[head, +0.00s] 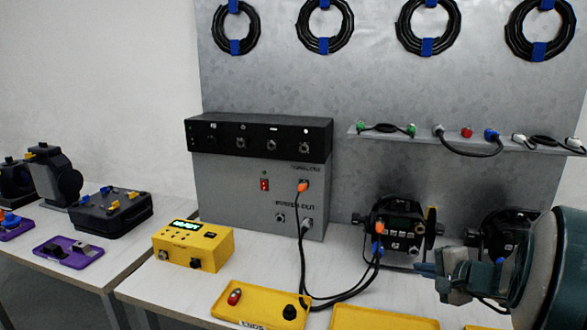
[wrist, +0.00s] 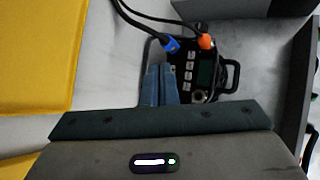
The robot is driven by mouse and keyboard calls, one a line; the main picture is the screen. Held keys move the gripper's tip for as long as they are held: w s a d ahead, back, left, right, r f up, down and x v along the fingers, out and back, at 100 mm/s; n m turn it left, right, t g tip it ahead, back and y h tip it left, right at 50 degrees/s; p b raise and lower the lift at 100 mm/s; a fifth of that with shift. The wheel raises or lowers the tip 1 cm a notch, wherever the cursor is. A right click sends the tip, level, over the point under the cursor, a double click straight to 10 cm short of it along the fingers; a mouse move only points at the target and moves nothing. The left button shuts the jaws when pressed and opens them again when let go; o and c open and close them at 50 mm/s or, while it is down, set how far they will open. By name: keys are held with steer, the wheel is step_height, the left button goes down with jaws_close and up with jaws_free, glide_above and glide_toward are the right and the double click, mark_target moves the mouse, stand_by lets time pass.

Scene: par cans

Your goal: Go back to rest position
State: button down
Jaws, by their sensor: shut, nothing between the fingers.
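My gripper (head: 428,269) is at the right of the head view, in front of the par can (head: 396,226). Its fingers are shut with nothing held. In the wrist view the shut fingers (wrist: 160,84) point toward the par can (wrist: 203,75), which has a blue plug (wrist: 170,44) and an orange plug (wrist: 206,41) at its back. The fingertips look close to the blue plug; I cannot tell whether they touch. A blue plug (head: 377,250) also shows on the par can in the head view. My arm hides part of a second par can (head: 507,233).
A grey power box (head: 255,200) with a black unit (head: 258,138) on top stands at the back. Yellow trays (head: 262,306) lie along the table front. A yellow tester (head: 193,246) sits left. A shelf (head: 400,140) holds short cables. Black cables (head: 345,296) cross the table.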

steer(key=s+a+r+n+g+p, duration=0.35)
steer(key=s+a+n+g, duration=0.35)
steer(key=s+a, duration=0.6)
steer(key=s+a+r+n+g+h+p, duration=0.1)
steer(key=s+n+h+p, duration=0.3)
steer(key=s+n, duration=0.3)
steer(key=s+h, duration=0.1)
steer(key=s, duration=0.1)
steer(key=shift+s+a+r+g, duration=0.25)
steer(key=shift+s+a+g, duration=0.05)
steer(key=shift+s+a, duration=0.05)
